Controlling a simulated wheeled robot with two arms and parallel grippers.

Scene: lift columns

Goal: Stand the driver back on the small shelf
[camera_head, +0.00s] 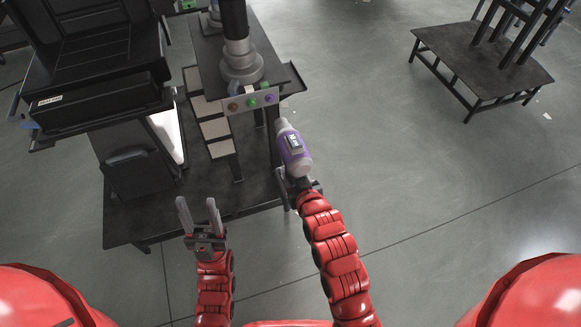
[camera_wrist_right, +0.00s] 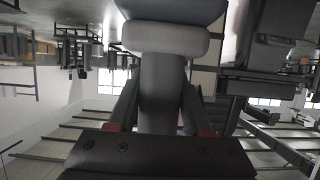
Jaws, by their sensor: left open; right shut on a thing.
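The driver (camera_head: 294,154), with a purple and grey body, is held up in my right gripper (camera_head: 293,184) at the centre of the head view. In the right wrist view its grey handle (camera_wrist_right: 163,85) stands between the two fingers, below a wider light-grey part. My left gripper (camera_head: 200,214) is open and empty, with its fingers pointing up and away. A small dark shelf (camera_head: 288,82) juts from the right side of the column stand, just beyond the driver. I cannot tell for sure that this is the task's shelf.
The column stand carries a grey and black lift column (camera_head: 240,62) and a button panel (camera_head: 252,100) close to the driver's tip. A black cabinet (camera_head: 100,105) stands at left on a low dark platform (camera_head: 150,215). A dark table (camera_head: 480,60) stands far right. The floor between is open.

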